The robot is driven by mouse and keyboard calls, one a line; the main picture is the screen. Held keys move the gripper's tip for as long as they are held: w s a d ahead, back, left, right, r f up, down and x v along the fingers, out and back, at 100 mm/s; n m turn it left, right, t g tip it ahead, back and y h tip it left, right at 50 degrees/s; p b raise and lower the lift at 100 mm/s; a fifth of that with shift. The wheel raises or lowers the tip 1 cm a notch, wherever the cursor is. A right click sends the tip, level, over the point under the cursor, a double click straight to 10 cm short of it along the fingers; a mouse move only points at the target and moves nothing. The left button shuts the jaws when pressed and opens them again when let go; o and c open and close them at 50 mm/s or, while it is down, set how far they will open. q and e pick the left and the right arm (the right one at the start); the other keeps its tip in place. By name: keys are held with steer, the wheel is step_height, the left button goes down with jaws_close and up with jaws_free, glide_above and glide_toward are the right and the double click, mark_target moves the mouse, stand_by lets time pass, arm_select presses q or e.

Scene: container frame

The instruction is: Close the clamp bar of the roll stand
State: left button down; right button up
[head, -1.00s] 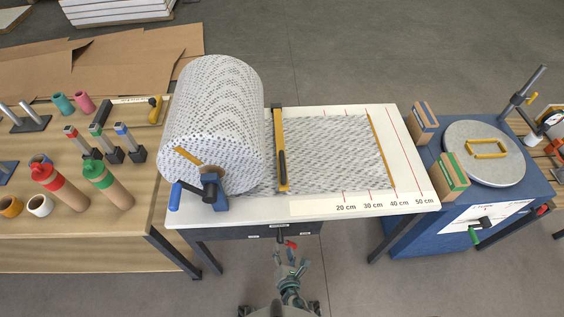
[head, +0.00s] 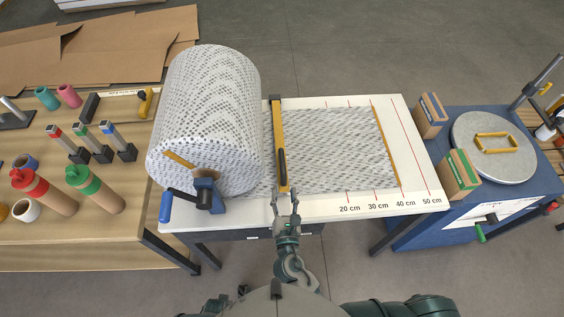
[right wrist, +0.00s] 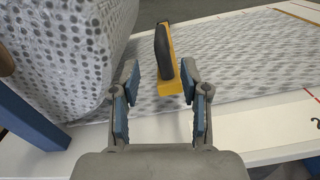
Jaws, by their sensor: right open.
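The clamp bar (head: 277,125) is a yellow strip with a black handle (head: 282,162). It crosses the patterned sheet (head: 335,150) just right of the big roll (head: 207,115) on the white-topped roll stand (head: 412,160). I cannot tell how far the bar is raised. My right gripper (head: 285,196) is open at the bar's near end. In the right wrist view the open fingers (right wrist: 161,84) stand either side of the bar's yellow end (right wrist: 170,88), with the black handle (right wrist: 163,50) rising beyond; contact does not show. My left gripper is not in view.
A crank with a blue handle (head: 166,207) sticks out at the roll's near end. A wooden bench (head: 110,240) with bottles and tools stands left. A blue table (head: 535,190) with a round grey plate (head: 495,165) and small boxes stands right.

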mark_target(281, 152)
steer(key=w, duration=1.1)
steer(key=shift+w+d+f, duration=0.1)
steer(key=shift+w+f, duration=0.05)
steer(key=shift+w, duration=0.1)
jaws_close()
